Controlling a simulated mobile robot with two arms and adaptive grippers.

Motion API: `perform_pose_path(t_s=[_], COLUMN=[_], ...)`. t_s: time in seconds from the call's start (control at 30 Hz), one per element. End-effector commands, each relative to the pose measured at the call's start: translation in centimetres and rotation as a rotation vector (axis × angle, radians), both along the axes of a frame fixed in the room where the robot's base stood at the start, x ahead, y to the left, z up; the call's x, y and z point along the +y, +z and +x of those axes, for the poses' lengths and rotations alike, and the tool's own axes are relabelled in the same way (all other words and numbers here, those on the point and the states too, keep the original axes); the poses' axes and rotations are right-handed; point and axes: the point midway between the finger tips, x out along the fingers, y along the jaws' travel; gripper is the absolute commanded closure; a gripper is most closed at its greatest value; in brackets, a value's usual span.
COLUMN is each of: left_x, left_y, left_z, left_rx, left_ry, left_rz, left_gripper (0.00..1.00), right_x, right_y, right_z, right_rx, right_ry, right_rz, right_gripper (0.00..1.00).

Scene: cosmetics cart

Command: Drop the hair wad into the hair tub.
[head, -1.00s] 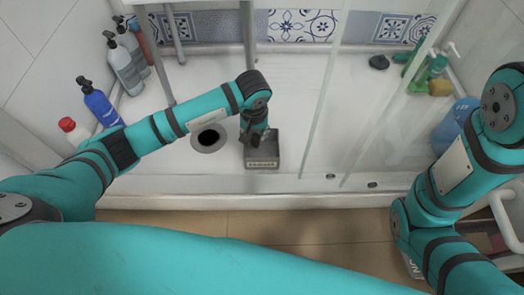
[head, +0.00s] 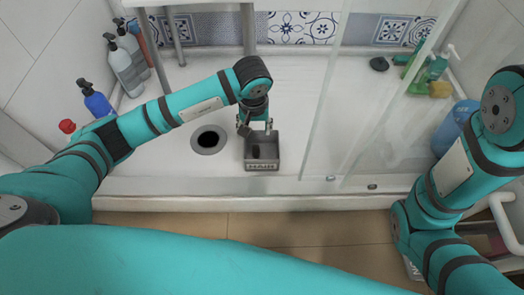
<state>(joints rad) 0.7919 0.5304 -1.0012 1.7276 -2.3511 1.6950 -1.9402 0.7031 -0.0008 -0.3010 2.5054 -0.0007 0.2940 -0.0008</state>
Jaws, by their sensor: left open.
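The grey hair tub (head: 262,165) stands on the white shower tray, with lettering on its front wall. A small dark clump, which looks like the hair wad (head: 256,153), lies inside the tub towards its left side. My left gripper (head: 256,129) is open and empty at the tub's back edge, with its fingers spread apart. My right gripper is out of view; only its arm shows at the right.
A round dark drain (head: 208,139) lies just left of the tub. Several bottles, including a blue one (head: 97,104), line the left wall. A glass panel (head: 325,95) stands right of the tub. A black item (head: 379,64) lies at the back right.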

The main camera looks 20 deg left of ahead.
Motion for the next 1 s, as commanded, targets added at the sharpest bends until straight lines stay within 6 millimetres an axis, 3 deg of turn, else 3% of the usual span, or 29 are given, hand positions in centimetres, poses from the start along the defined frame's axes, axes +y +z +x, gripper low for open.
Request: perform_pose_path(t_s=[0.2,0.4,1.0], left_x=[-0.1,-0.3,-0.3], left_y=[4.6,6.9,7.3], left_z=[-0.6,-1.0,-1.1], left_rx=[-0.003,0.0,0.002], left_ry=[-0.002,0.0,0.0], left_rz=[0.001,0.0,0.0], left_gripper=[0.49,0.49,0.49], right_x=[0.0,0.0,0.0], right_y=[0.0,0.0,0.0], right_z=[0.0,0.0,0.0], right_rx=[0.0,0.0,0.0], right_ry=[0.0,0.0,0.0], right_rz=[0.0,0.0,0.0], right_gripper=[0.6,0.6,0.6])
